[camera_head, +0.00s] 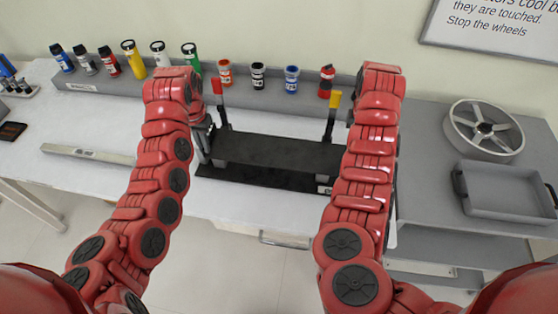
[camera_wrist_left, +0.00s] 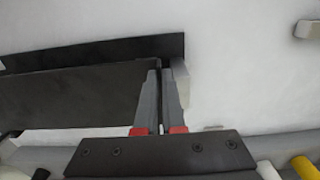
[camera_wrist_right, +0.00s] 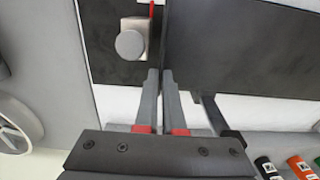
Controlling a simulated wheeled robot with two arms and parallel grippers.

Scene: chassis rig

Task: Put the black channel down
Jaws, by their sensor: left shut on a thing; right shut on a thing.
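The black channel (camera_head: 268,152) is a long dark piece lying level between my two arms, over a black base plate (camera_head: 262,179). My left gripper (camera_wrist_left: 158,72) is shut on one end of the channel (camera_wrist_left: 70,95). My right gripper (camera_wrist_right: 160,74) is shut on the other end, where the channel (camera_wrist_right: 235,45) shows on the right of its fingers. In the head view the channel looks just above the plate; whether it touches supports beneath is hidden. A grey block with a round knob (camera_wrist_right: 131,42) sits on the plate beside the right fingers.
Upright posts with a red top (camera_head: 217,88) and a yellow top (camera_head: 335,100) stand behind the channel. Several bottles and small jars line the back shelf (camera_head: 130,91). A light bar (camera_head: 88,154) lies left. A grey tray (camera_head: 502,190) and a wheel (camera_head: 483,129) occupy the right table.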

